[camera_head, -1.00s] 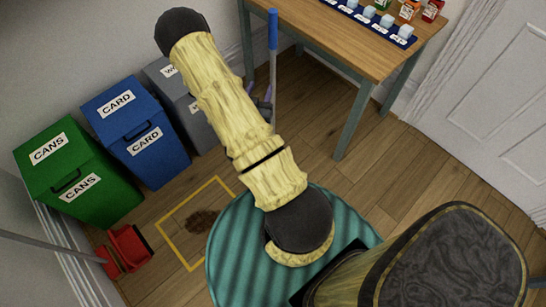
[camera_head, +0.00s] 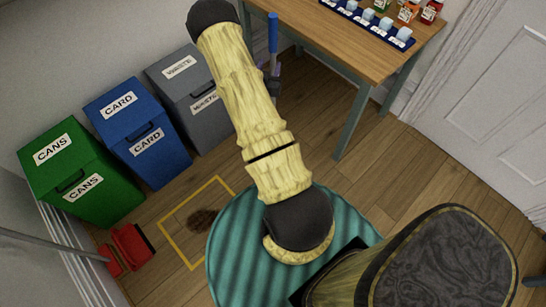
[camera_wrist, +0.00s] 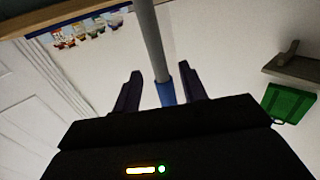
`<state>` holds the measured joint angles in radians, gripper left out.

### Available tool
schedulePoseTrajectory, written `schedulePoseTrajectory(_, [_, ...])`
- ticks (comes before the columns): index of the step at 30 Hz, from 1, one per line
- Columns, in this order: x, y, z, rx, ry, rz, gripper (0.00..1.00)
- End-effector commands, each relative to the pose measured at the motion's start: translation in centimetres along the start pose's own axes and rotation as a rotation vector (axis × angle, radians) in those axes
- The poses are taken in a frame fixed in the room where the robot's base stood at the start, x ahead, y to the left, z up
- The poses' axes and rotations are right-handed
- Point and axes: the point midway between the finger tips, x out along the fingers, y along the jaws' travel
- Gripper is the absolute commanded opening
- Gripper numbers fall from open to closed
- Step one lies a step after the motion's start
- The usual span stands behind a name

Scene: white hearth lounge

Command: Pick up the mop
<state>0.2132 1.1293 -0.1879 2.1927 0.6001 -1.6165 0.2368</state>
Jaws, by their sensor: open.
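The mop (camera_head: 273,33) stands upright beside the wooden table, its blue handle end showing past my arm in the head view. Its lower part is hidden. In the wrist view its grey pole and blue section (camera_wrist: 166,93) run between the two dark fingers of my gripper (camera_wrist: 160,76). The fingers are apart, one on each side of the pole, with visible gaps; the right finger is closer to it. In the head view my gripper (camera_head: 273,80) is partly hidden behind my arm.
Grey (camera_head: 190,98), blue (camera_head: 137,130) and green (camera_head: 82,175) bins line the left wall. The table (camera_head: 345,35) holds a blue tray and bottles. A red dustpan (camera_head: 128,250) and a yellow floor square (camera_head: 183,248) with a brown stain lie left. Floor right of the table is clear.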

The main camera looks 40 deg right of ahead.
Motion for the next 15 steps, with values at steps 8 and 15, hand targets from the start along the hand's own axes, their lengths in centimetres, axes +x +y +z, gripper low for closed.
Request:
schedulePoseTrajectory(8, [1.8,0.1,-0.1,0.003,0.002,0.002,0.42])
schedulePoseTrajectory(15, [4.9,0.1,0.2,0.002,0.002,0.000,0.42])
